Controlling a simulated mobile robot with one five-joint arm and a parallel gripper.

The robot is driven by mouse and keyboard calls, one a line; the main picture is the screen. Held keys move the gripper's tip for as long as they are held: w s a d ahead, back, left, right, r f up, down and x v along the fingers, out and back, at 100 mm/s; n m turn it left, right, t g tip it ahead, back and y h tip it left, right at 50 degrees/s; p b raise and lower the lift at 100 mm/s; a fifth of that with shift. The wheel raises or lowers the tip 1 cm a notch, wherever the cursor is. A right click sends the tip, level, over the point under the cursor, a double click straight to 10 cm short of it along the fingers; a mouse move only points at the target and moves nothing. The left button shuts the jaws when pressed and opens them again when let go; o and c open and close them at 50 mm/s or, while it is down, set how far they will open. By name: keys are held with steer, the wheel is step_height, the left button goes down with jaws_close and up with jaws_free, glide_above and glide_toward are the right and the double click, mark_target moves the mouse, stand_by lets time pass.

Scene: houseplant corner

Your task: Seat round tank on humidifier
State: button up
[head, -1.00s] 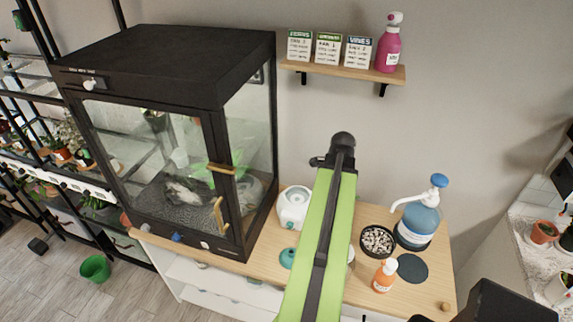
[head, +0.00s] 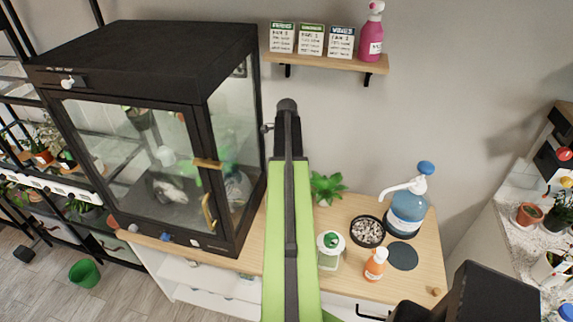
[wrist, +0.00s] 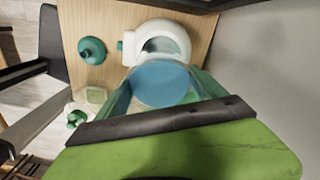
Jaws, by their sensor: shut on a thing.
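My gripper (wrist: 162,74) shows in the wrist view, its two green fingers shut on the sides of the round tank (wrist: 160,86), a blue translucent disc from above. The white humidifier base (wrist: 158,30) stands on the wooden top just beyond the tank, which overlaps its near edge in the picture. I cannot tell the height gap between them; the tank does not look centred over the base's round opening. In the head view my arm hides the base, tank and gripper.
A teal round-bodied item (wrist: 92,50) stands left of the base. A bottle with a green top (head: 330,248), a plant (head: 327,187), a pebble dish (head: 367,231), an orange spray bottle (head: 375,264) and a water jug (head: 407,214) stand to the right. The glass cabinet (head: 150,140) is left.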

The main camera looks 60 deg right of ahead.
steer(key=shift+w+f+b, duration=0.15)
steer(key=shift+f+b, duration=2.75)
steer(key=shift+b, duration=0.05)
steer(key=shift+f+b, duration=0.6)
steer(key=o, duration=1.8)
step_height(320, 180, up, 11)
steer(key=p, duration=1.1)
